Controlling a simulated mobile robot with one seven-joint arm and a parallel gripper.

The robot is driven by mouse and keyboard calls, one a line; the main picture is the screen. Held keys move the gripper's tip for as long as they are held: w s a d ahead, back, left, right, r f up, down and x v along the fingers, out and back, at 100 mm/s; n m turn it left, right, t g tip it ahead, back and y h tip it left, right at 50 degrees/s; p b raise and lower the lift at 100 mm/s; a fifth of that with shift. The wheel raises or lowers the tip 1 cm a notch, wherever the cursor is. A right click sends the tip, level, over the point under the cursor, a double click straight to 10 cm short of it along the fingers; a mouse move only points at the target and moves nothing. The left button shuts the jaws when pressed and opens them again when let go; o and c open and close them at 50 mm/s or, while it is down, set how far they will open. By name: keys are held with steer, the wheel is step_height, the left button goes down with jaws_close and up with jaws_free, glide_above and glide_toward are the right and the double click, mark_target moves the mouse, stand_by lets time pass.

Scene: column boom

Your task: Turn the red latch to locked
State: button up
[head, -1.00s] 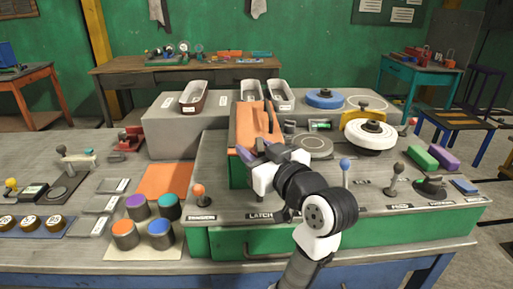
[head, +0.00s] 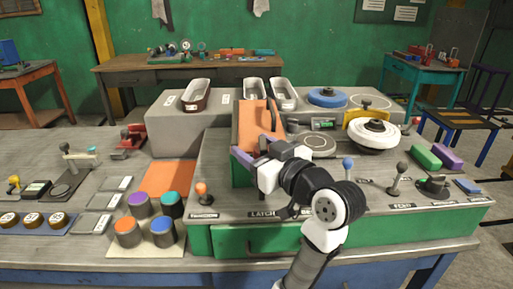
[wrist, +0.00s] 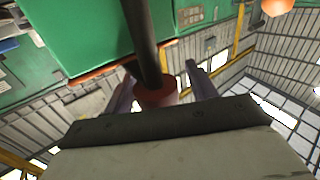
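The latch station is a green box with a sloping orange face (head: 252,125) above the LATCH label (head: 263,214). A dark bar (head: 271,116) stands out from its upper part. In the wrist view a dark rod (wrist: 144,42) ends in a dull red round knob (wrist: 157,92), which I take for the latch handle. My gripper (wrist: 163,88) has its two purple fingers on either side of this knob, apart, with a gap showing on the right. In the head view my gripper (head: 250,155) is in front of the orange face and hides the knob.
An orange-knobbed lever (head: 202,192) stands left of the box and a blue-knobbed lever (head: 348,165) to the right. A white wheel (head: 373,137) sits further right. Several coloured cylinders (head: 140,206) stand at the front left. White trays (head: 197,95) are behind.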

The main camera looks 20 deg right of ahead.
steer(key=b+v, duration=0.2)
steer(key=v, duration=1.2)
